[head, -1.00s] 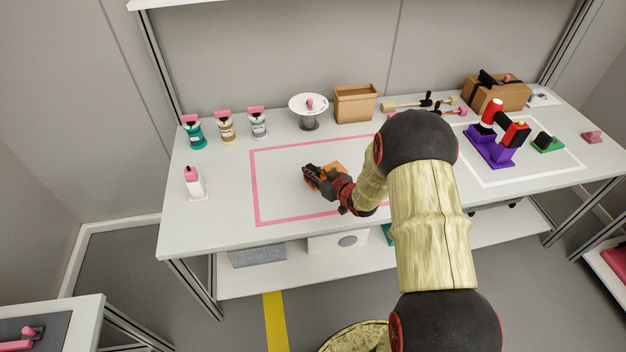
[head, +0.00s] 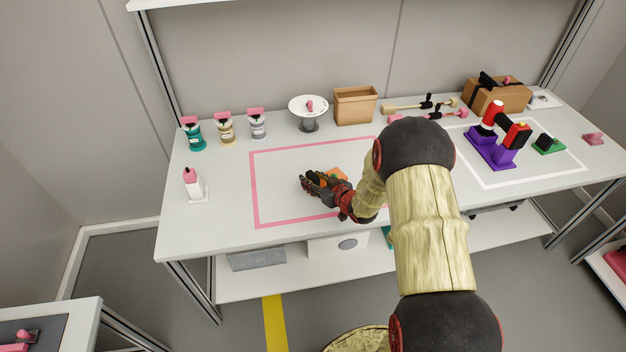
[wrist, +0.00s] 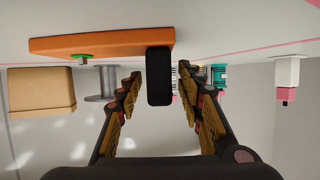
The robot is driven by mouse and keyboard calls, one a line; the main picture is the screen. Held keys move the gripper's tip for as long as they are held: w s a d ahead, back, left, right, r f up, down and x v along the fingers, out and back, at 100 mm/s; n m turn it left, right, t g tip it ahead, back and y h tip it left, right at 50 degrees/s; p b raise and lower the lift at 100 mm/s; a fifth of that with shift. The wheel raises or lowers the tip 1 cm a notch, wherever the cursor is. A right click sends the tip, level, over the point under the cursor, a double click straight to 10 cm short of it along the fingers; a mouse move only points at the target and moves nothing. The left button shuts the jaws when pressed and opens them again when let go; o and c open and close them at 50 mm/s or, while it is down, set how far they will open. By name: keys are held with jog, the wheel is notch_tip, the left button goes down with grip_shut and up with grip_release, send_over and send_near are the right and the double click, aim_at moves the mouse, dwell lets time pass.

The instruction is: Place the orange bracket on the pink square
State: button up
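The orange bracket (head: 338,172) lies on the white table inside the pink square outline (head: 254,190), partly hidden by my gripper in the head view. The wrist view, which looks upside down, shows its flat orange plate (wrist: 100,43) with a black upright block (wrist: 159,75) and a small green part. My gripper (wrist: 168,78) is open. Its two fingers stand on either side of the black block, with a visible gap on each side. In the head view my gripper (head: 312,183) is low over the square, at the bracket.
Several pink-topped jars (head: 226,128), a white pedestal dish (head: 309,104) and a tan bin (head: 355,105) stand along the back. A white and pink bottle (head: 194,184) stands left of the square. A purple fixture (head: 490,149) stands at the right. The square's left part is clear.

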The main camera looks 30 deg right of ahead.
jog(key=shift+s+r, duration=0.2)
jog(key=shift+r, duration=0.05)
jog(key=p+v, duration=0.4)
jog(key=v, duration=0.7)
notch_tip(320, 180, up, 18)
jog(key=s+a+g+h, duration=0.1)
jog(key=s+g+h, duration=0.1)
jog(key=g+h, duration=0.15)
jog(key=s+a+r+g+y, duration=0.1)
jog(key=s+a+r, duration=0.3)
jog(key=s+a, duration=0.4)
jog(key=s+a+r+m+g+y, duration=0.1)
jog(key=s+a+r+g, duration=0.2)
jog(key=s, duration=1.2)
jog(key=a+r, duration=0.2)
jog(key=a, duration=0.3)
jog(key=shift+s+a, duration=0.35)
jog(key=shift+a, duration=0.05)
